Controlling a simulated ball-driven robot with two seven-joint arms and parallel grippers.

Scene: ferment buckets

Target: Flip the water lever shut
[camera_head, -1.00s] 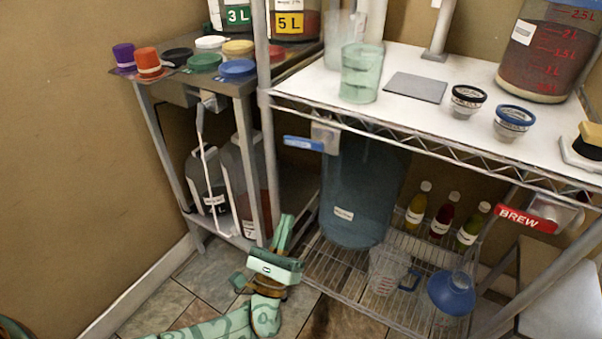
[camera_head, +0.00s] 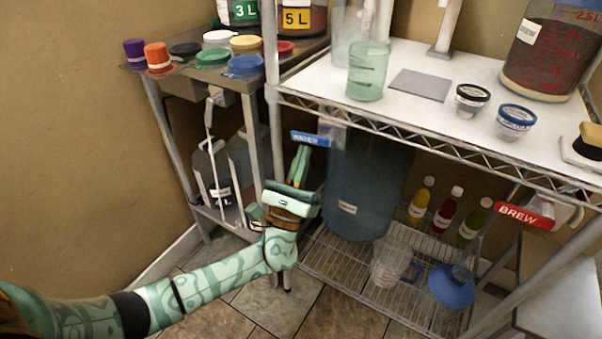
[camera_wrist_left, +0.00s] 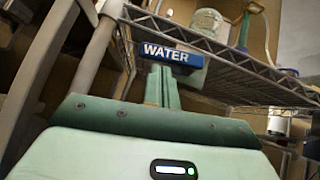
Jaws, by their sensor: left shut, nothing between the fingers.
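The blue water lever (camera_head: 311,139) sticks out from the front edge of the wire shelf, in front of the large blue water jug (camera_head: 362,185). In the left wrist view the lever (camera_wrist_left: 172,54) lies flat, its white WATER label facing me. My left gripper (camera_head: 302,152) is shut and empty, its fingers pointing up just below the lever. In the left wrist view the fingertips (camera_wrist_left: 162,72) come close under the lever's label; I cannot tell whether they touch it. My right gripper is out of view.
A red BREW lever (camera_head: 524,217) sits at the right of the same rack. A clear pitcher (camera_head: 390,262) and a blue funnel (camera_head: 451,285) stand on the lower shelf. A side cart (camera_head: 255,84) stands at the left, and the tiled floor in front is free.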

